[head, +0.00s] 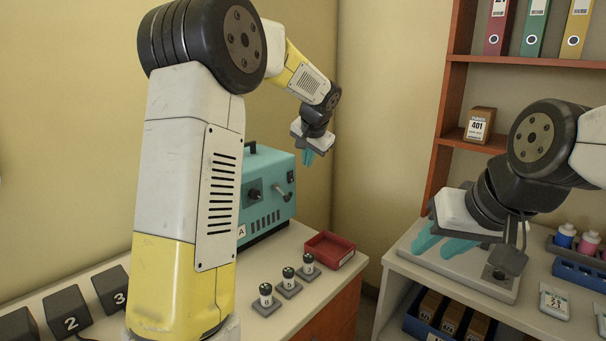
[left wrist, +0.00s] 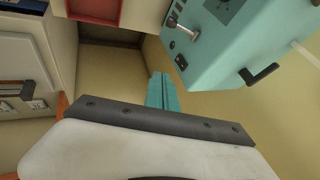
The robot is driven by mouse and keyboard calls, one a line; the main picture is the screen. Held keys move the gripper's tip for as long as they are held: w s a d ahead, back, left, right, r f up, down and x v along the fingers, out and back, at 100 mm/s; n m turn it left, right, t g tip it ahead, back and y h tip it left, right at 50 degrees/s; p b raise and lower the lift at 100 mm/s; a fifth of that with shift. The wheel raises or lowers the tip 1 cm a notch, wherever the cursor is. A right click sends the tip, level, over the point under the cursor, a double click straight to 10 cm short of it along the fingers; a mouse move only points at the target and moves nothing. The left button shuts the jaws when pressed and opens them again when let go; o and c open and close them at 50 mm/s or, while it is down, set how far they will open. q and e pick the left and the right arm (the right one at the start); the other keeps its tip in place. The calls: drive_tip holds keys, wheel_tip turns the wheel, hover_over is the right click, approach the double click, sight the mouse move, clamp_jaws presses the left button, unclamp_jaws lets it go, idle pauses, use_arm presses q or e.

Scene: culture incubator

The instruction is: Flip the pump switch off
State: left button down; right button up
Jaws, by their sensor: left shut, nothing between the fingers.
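The teal pump box (head: 262,180) stands on the left bench against the wall. A metal lever (head: 283,193) sticks out of its front face, right of a dark dial (head: 254,195). The lever also shows in the left wrist view (left wrist: 184,30); whether it is up or down I cannot tell. My left gripper (head: 309,158) is shut and empty, in the air to the right of the box and apart from it. Its closed teal fingers show in the left wrist view (left wrist: 162,92). My right gripper (head: 441,244) is open and empty over the right-hand cabinet.
A red tray (head: 330,250) sits right of the pump box. Several small labelled vials (head: 288,278) stand in front, and numbered black blocks (head: 66,311) at the left. A black handle (head: 250,147) tops the box. My left forearm covers part of the box.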

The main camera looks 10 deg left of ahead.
sight(293, 177)
use_arm(q)
drive_tip(key=shift+w+f, duration=0.1)
drive_tip(key=w+a+f, duration=0.5)
drive_tip(key=w+f, duration=0.2)
drive_tip(key=f, duration=0.1)
drive_tip(key=shift+w+f, duration=0.25)
drive_tip(key=shift+a, duration=0.1)
drive_tip(key=shift+w+a+f, duration=0.1)
drive_tip(key=shift+a+f, duration=0.05)
drive_tip(key=shift+a, duration=0.05)
idle(0.4)
drive_tip(key=shift+a+r, duration=0.1)
drive_tip(key=shift+r, duration=0.8)
